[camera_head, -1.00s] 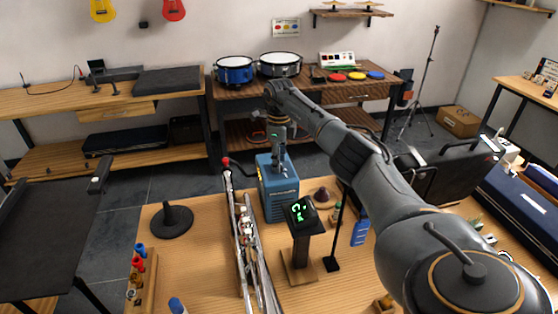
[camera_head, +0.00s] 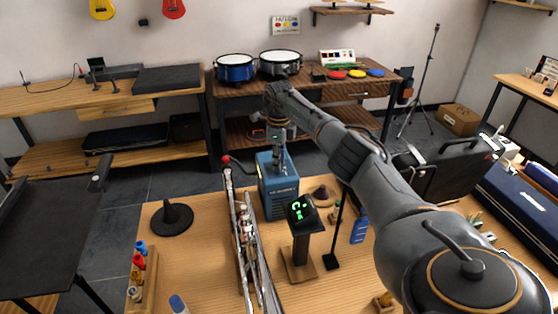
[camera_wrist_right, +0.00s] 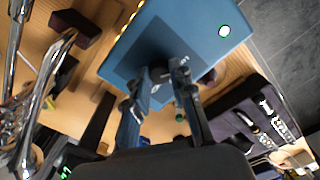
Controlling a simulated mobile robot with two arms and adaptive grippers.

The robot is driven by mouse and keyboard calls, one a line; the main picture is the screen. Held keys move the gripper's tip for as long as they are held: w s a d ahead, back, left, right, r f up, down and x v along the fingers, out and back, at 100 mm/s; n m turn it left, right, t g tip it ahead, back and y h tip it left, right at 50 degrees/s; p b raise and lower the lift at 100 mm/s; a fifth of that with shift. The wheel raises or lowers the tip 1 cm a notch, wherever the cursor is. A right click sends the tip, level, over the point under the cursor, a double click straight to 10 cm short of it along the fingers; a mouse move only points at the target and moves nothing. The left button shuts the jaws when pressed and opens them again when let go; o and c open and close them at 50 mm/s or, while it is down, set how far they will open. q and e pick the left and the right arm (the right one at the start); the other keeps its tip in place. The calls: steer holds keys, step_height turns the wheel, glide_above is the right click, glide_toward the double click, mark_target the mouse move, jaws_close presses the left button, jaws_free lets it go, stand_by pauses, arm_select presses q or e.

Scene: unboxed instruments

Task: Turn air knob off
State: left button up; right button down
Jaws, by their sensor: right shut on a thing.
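A blue box-shaped unit (camera_head: 280,190) with pale lettering on its front stands on the wooden table in the middle. It also fills the upper middle of the right wrist view (camera_wrist_right: 190,35), with a small round green-white light on its face. My right gripper (camera_head: 279,163) reaches down onto the top of the unit. In the wrist view its two fingers (camera_wrist_right: 162,80) close around a dark knob (camera_wrist_right: 163,62) on the blue face. The fingers hide much of the knob, so its setting cannot be read. My left gripper is out of view.
Bare tabletop lies between cone and instrument.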

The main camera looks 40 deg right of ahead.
steer(key=m+p, duration=0.1)
steer(key=m, duration=0.5)
steer(key=shift+r+p, duration=0.1)
steer(key=shift+p, duration=0.25)
steer(key=m+p, duration=0.1)
steer(key=m, duration=0.4)
steer(key=shift+p, duration=0.3)
steer(key=shift+m, duration=0.4)
steer(key=c, duration=1.1)
jaws_free()
steer(key=shift+c, duration=0.2)
